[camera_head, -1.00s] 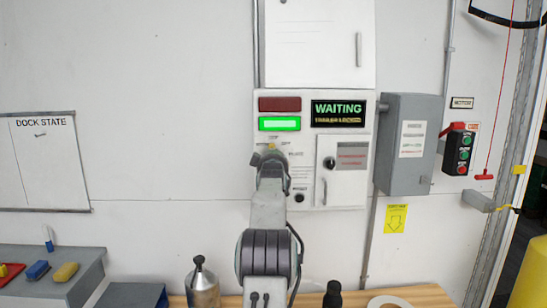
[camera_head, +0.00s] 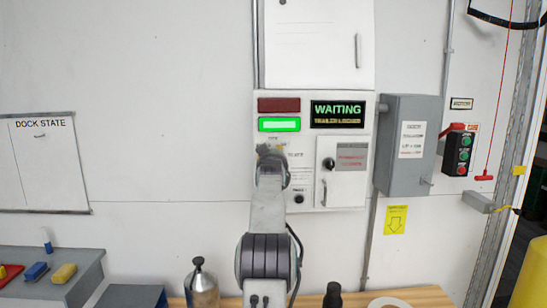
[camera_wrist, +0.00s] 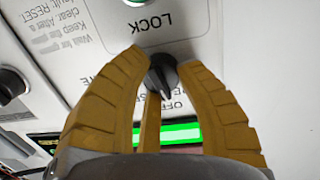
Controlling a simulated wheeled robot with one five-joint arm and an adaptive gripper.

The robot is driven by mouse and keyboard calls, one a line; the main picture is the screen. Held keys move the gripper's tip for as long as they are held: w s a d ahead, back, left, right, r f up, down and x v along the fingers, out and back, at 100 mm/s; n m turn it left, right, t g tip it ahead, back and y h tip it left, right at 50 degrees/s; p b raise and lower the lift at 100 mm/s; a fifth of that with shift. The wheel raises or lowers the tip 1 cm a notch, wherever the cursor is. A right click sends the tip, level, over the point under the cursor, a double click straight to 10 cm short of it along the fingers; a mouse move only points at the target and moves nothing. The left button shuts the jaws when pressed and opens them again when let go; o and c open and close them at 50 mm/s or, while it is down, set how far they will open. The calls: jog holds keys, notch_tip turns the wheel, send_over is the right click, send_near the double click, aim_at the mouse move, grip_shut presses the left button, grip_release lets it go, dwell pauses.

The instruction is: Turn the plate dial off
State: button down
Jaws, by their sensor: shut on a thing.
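The plate dial is a small black knob (camera_wrist: 161,82) on the white panel in the wrist view. The yellow-brown fingers of my gripper (camera_wrist: 162,60) are closed around it, one on each side, with a third finger below. The panel appears upside down there, with LOCK printed above the knob and OFF and other partly covered words below it. The knob's exact setting is hard to read. In the head view my wrist and arm hide the dial at the lower left of the white control panel (camera_head: 311,105).
The panel has a lit green bar (camera_head: 279,124), a dark red bar (camera_head: 279,104) and a WAITING display (camera_head: 338,114). A black knob (camera_head: 329,164) sits close to the right on a small door. A grey box (camera_head: 407,170) is further right. A metal flask (camera_head: 201,289) stands below.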

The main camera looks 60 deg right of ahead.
jog(key=shift+r+m, duration=0.15)
jog(key=shift+m, duration=0.35)
jog(key=c, duration=0.8)
grip_release()
jog(key=shift+w, duration=0.1)
jog(key=v, duration=1.2)
dwell(0.3)
